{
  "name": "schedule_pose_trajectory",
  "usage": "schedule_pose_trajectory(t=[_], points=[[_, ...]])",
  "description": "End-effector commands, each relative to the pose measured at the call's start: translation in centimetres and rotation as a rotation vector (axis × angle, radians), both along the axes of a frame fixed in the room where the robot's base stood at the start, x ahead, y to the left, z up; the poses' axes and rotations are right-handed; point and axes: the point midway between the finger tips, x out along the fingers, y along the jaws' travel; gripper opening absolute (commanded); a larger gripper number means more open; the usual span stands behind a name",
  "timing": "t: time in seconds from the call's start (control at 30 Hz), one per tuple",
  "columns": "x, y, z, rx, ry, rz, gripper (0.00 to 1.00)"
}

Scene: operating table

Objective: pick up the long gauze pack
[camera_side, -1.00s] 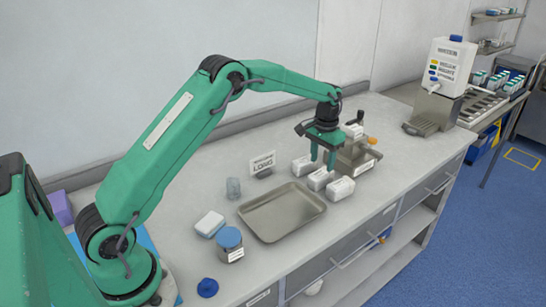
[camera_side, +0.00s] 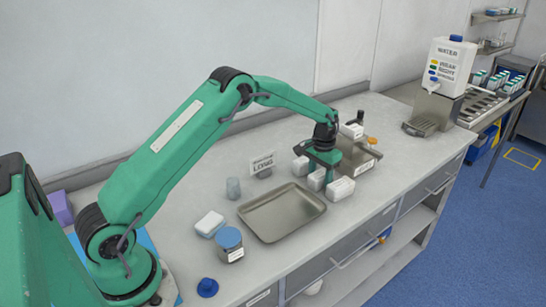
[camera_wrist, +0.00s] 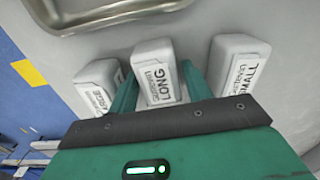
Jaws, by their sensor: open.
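The long gauze pack (camera_wrist: 158,75) is a white block with a LONG label, the middle one of three packs in the wrist view. In the side view it shows as the middle white pack (camera_side: 317,180), partly behind my gripper (camera_side: 326,172). My gripper, also in the wrist view (camera_wrist: 160,78), is open and low over the row. One green finger stands on each side of the long pack. I cannot tell whether the fingers touch it.
A pack labelled SMALL (camera_wrist: 238,68) stands to the right and another white pack (camera_wrist: 100,88) to the left, both close to my fingers. A metal tray (camera_side: 262,234), a LONG sign (camera_side: 263,162) and a metal holder (camera_side: 363,162) stand nearby.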

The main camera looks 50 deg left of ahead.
Motion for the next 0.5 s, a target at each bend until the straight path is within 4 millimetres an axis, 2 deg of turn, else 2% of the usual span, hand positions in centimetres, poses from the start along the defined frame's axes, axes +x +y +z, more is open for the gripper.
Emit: schedule_pose_trajectory(t=[0.47, 0.5], points=[[0.0, -0.01, -0.07, 0.0, 0.0, 0.0, 0.49], [0.0, -0.01, -0.06, 0.0, 0.0, 0.0, 0.45]])
